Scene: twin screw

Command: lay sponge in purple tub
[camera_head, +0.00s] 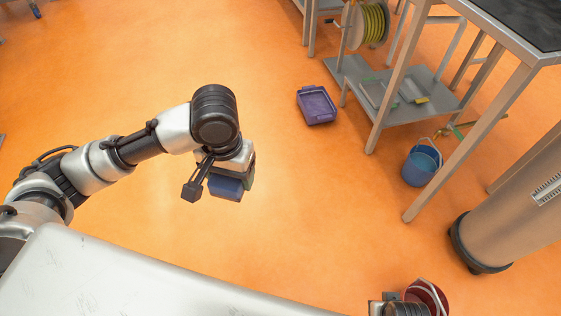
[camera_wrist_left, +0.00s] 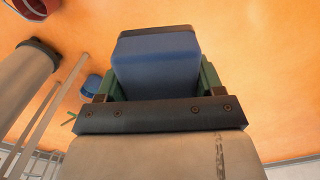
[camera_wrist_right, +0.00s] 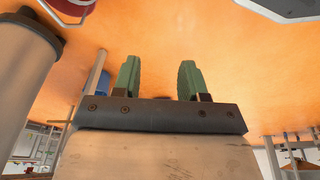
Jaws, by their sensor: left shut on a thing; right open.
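The sponge is a blue block with a dark layer. It hangs in my left gripper (camera_head: 236,178) over the orange floor, left of centre in the head view (camera_head: 225,189). In the left wrist view, the sponge (camera_wrist_left: 157,68) sits between the green fingers of the left gripper (camera_wrist_left: 158,85), which is shut on it. The purple tub (camera_head: 321,121) stands on the floor, farther off and to the right of the sponge, apart from it. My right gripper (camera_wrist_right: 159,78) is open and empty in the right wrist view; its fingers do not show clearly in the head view.
A metal table with a low shelf (camera_head: 423,113) stands right of the tub, with a cable reel (camera_head: 371,24) above. A blue bucket (camera_head: 421,167) stands by its leg. A red bucket (camera_head: 434,293) is at the bottom. A beige column (camera_head: 515,215) is at the right. Floor around the tub's left is clear.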

